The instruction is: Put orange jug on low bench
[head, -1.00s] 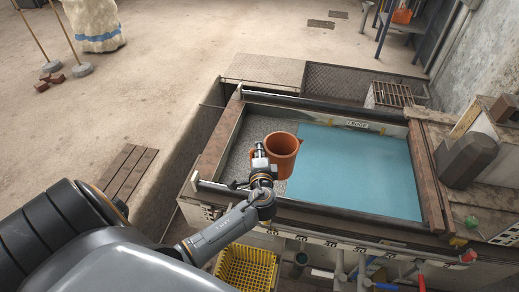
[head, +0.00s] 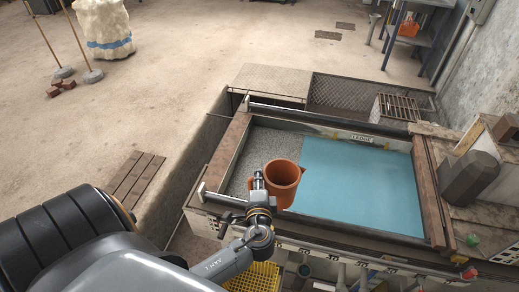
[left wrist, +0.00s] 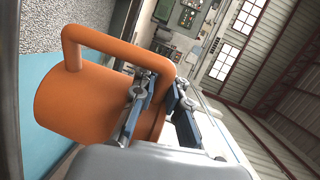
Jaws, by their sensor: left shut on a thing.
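The orange jug (head: 283,182) is in my left gripper (head: 261,190), over the near side of the tank with gravel and blue water. In the left wrist view the jug (left wrist: 75,108) fills the left part, its handle looping over the top. The gripper fingers (left wrist: 160,100) are closed on the jug near its rim end. A low slatted wooden platform (head: 135,178), which may be the low bench, lies on the floor to the left of the tank. My right gripper is not in view.
The tank has wooden side beams (head: 231,148) and a near metal rail. A yellow crate (head: 255,277) sits below its near side. A blue-framed table (head: 418,25) stands far back right. The sandy floor on the left is mostly open.

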